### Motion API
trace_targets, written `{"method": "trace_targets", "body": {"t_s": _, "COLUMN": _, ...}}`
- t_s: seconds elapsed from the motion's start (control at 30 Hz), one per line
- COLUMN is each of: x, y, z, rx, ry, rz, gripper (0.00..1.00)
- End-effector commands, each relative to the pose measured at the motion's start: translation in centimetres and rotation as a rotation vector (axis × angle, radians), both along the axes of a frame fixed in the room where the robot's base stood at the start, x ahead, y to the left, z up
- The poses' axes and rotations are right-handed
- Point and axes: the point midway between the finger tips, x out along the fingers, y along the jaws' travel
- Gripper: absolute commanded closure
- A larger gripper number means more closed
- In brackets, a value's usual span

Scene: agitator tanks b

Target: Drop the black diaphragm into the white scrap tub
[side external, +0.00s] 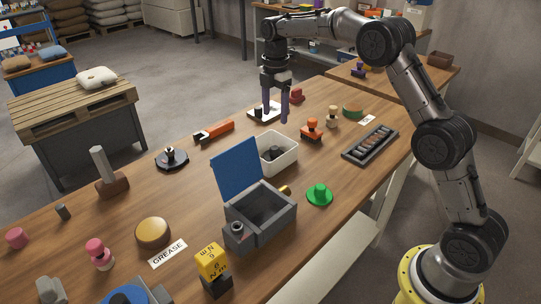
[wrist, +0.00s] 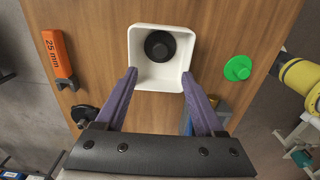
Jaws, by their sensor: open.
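The white scrap tub (side external: 291,163) stands near the middle of the table, right behind the grey box with the blue lid. It also shows in the wrist view (wrist: 134,60). A round black piece with a raised centre, which looks like the black diaphragm (wrist: 160,46), lies inside the tub toward its far wall. In the side view the tub's near wall partly hides this piece (side external: 275,153). My gripper (side external: 276,119) is open and empty above the tub and a little behind it in the side view. In the wrist view its two purple fingers (wrist: 160,86) are apart, at the tub's near edge.
A grey box with a raised blue lid (side external: 238,166) stands close in front of the tub. A green knob (side external: 319,194) is to its right, and an orange tool (side external: 214,131) to its left. A white plate (side external: 262,114) with a black piece lies behind. An orange stamp-like piece (side external: 312,131) is nearby.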

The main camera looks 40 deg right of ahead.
Motion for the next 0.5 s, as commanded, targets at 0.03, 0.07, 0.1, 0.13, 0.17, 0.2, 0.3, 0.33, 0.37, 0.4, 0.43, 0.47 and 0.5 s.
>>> {"method": "trace_targets", "body": {"t_s": 0.03, "x": 0.1, "y": 0.0, "z": 1.2, "rx": -0.001, "ry": -0.005, "rz": 0.0, "gripper": 0.29}}
{"method": "trace_targets", "body": {"t_s": 0.07, "x": 0.0, "y": 0.0, "z": 1.8, "rx": 0.0, "ry": -0.004, "rz": 0.0, "gripper": 0.29}}
{"method": "trace_targets", "body": {"t_s": 0.1, "x": 0.1, "y": 0.0, "z": 2.6, "rx": 0.0, "ry": -0.003, "rz": 0.0, "gripper": 0.29}}
{"method": "trace_targets", "body": {"t_s": 0.13, "x": 0.1, "y": 0.0, "z": 3.1, "rx": 0.0, "ry": -0.003, "rz": 0.0, "gripper": 0.29}}
{"method": "trace_targets", "body": {"t_s": 0.17, "x": 0.1, "y": 0.0, "z": 3.7, "rx": 0.0, "ry": -0.003, "rz": 0.0, "gripper": 0.29}}
{"method": "trace_targets", "body": {"t_s": 0.2, "x": 0.0, "y": 0.0, "z": 4.3, "rx": 0.0, "ry": -0.002, "rz": 0.0, "gripper": 0.29}}
{"method": "trace_targets", "body": {"t_s": 0.3, "x": 0.1, "y": 0.0, "z": 5.5, "rx": 0.0, "ry": -0.002, "rz": 0.0, "gripper": 0.29}}
{"method": "trace_targets", "body": {"t_s": 0.33, "x": 0.1, "y": 0.0, "z": 5.8, "rx": 0.0, "ry": -0.001, "rz": 0.0, "gripper": 0.29}}
{"method": "trace_targets", "body": {"t_s": 0.37, "x": 0.0, "y": 0.0, "z": 6.1, "rx": 0.0, "ry": -0.001, "rz": 0.0, "gripper": 0.29}}
{"method": "trace_targets", "body": {"t_s": 0.4, "x": 0.0, "y": 0.0, "z": 6.4, "rx": 0.0, "ry": -0.001, "rz": 0.0, "gripper": 0.29}}
{"method": "trace_targets", "body": {"t_s": 0.43, "x": 0.0, "y": 0.0, "z": 6.5, "rx": 0.0, "ry": -0.001, "rz": 0.0, "gripper": 0.29}}
{"method": "trace_targets", "body": {"t_s": 0.47, "x": 0.0, "y": 0.0, "z": 6.6, "rx": 0.0, "ry": 0.0, "rz": 0.0, "gripper": 0.29}}
{"method": "trace_targets", "body": {"t_s": 0.5, "x": 0.0, "y": 0.0, "z": 6.7, "rx": 0.0, "ry": 0.001, "rz": 0.0, "gripper": 0.29}}
